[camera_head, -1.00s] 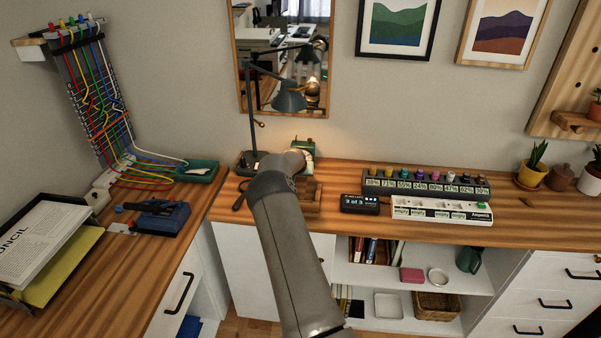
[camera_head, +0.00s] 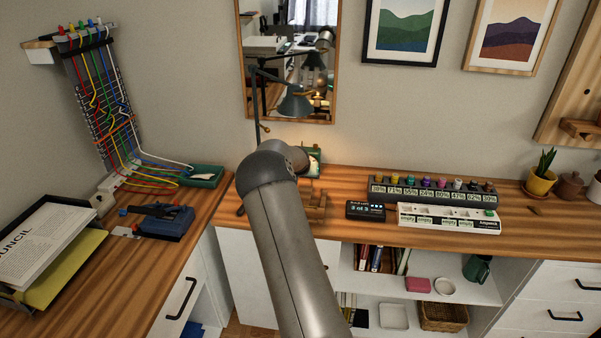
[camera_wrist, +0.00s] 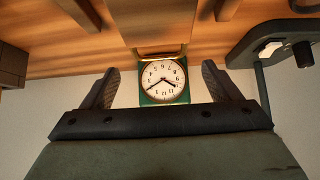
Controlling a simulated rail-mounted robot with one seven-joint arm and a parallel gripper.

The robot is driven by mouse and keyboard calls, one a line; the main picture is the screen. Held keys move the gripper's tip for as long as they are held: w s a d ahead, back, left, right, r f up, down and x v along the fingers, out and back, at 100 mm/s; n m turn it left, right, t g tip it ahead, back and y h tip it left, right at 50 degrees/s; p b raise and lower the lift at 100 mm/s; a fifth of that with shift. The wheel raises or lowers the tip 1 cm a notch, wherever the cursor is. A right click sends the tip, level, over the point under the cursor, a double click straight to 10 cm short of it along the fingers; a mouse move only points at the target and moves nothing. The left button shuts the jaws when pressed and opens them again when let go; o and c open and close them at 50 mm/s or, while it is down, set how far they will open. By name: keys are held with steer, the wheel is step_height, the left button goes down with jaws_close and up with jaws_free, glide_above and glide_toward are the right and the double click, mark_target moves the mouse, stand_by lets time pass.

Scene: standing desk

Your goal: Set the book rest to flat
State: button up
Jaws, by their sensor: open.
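A low wooden stand, which looks like the book rest (camera_head: 316,203), sits on the back desk, partly hidden behind my arm in the head view. In the wrist view, a wooden piece that seems to be part of it (camera_wrist: 150,22) runs from the top edge toward the clock. Its tilt cannot be told clearly. My gripper (camera_wrist: 162,72) is open, with its two dark fingers apart and nothing between them. The fingers point toward the wood and desk, apart from them. In the head view the gripper is hidden behind my arm.
A green clock (camera_wrist: 163,82) shows upside down beyond the fingers. The desk lamp (camera_head: 294,104) stands close by; its dark base (camera_wrist: 275,35) is at right in the wrist view.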

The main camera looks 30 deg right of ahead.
steer(key=b+v, duration=0.1)
steer(key=v, duration=0.8)
steer(key=shift+s, duration=0.15)
steer(key=shift+a+r, duration=0.1)
steer(key=shift+a, duration=0.05)
